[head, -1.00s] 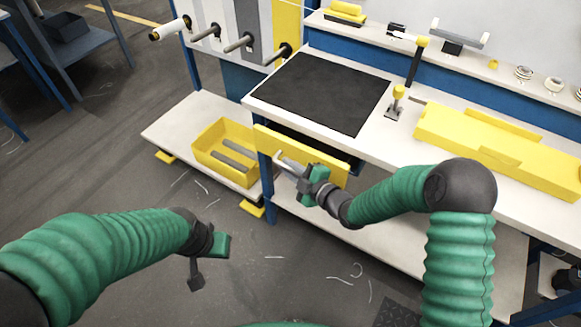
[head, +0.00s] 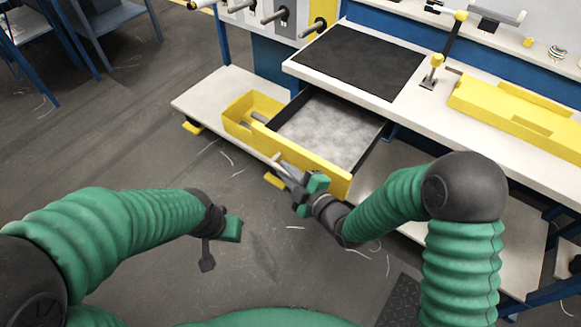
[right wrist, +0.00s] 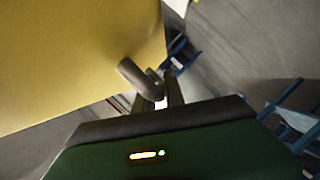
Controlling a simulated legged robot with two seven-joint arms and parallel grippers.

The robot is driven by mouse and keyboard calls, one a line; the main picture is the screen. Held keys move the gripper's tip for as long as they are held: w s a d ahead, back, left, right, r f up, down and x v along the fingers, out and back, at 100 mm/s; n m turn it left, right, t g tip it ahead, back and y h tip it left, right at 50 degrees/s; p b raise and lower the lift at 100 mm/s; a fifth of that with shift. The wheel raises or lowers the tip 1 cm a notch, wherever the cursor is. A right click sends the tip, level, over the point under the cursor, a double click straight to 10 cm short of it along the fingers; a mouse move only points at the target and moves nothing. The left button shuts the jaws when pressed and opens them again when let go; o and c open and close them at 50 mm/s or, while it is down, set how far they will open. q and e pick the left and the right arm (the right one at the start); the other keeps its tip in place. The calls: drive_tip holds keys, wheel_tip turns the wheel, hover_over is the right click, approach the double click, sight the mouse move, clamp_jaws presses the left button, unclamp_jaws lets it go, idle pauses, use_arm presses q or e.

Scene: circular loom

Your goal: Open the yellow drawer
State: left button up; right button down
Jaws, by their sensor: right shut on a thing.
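The yellow drawer (head: 310,152) stands pulled out from under the workbench, and its grey inside shows in the head view. Its yellow front (right wrist: 75,60) fills the upper left of the right wrist view. My right gripper (head: 283,167) is at the drawer front, shut on the grey handle (right wrist: 138,76). My left gripper (head: 220,238) hangs apart from the drawer, above the floor at lower left. Its fingers do not show clearly enough to tell whether they are open.
A yellow bin (head: 238,117) stands on the low shelf (head: 190,98) left of the drawer. The white bench top (head: 436,100) bears a black mat (head: 360,58) and a long yellow tray (head: 515,112). Floor in front is mostly clear.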

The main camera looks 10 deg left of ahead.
drive_tip(key=shift+f, duration=0.1)
drive_tip(key=c, duration=1.4)
unclamp_jaws()
drive_tip(key=p+v, duration=1.1)
drive_tip(key=v, duration=0.5)
drive_tip(key=shift+s+d, duration=0.25)
drive_tip(key=shift+d, duration=0.1)
